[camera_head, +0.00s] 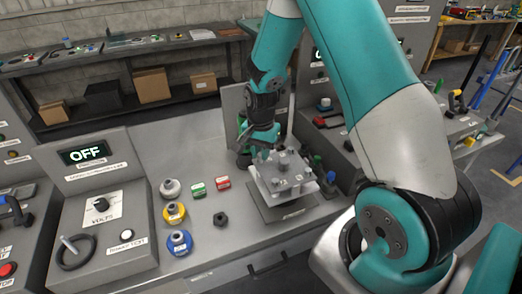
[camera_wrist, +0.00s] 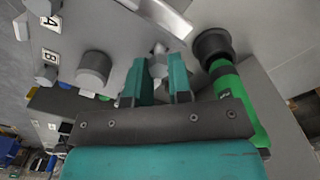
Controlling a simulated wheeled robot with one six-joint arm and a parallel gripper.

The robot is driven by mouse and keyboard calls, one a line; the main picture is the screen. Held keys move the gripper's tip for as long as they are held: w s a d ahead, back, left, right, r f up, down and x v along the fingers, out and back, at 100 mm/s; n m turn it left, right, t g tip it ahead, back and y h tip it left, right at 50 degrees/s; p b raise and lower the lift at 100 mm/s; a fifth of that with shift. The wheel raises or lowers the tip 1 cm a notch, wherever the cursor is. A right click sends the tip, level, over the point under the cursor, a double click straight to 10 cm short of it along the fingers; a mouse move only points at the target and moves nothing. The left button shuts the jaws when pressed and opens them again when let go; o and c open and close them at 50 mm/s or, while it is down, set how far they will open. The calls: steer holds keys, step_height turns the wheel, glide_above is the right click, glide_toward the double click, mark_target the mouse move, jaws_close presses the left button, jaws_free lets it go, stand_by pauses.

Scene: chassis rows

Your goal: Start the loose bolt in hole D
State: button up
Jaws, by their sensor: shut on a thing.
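A pale grey fixture block (camera_head: 287,192) with several upright cylindrical studs stands on a dark base plate on the bench in the head view. My gripper (camera_head: 264,152) is at its far left edge. In the wrist view my gripper (camera_wrist: 160,75) has its two teal fingers shut on a small grey bolt (camera_wrist: 158,60), near a pale surface. Small letter plates (camera_wrist: 49,55) mark the block at left, but hole D cannot be made out. A large grey stud (camera_wrist: 94,68) stands left of the fingers. The bolt's lower end and any hole beneath it are hidden.
A green cylinder with a black end (camera_wrist: 235,95) lies close right of the fingers. Three round spools or knobs (camera_head: 174,212), red and green small boxes (camera_head: 223,183) and a black nut (camera_head: 220,219) sit left on the bench. A control panel (camera_head: 92,165) reads OFF.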

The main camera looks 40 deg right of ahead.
steer(key=shift+f, duration=0.4)
steer(key=m, duration=0.3)
steer(key=shift+m, duration=1.1)
steer(key=shift+s+m, duration=0.1)
steer(key=shift+m, duration=0.8)
steer(key=m, duration=0.3)
steer(key=shift+p, duration=0.35)
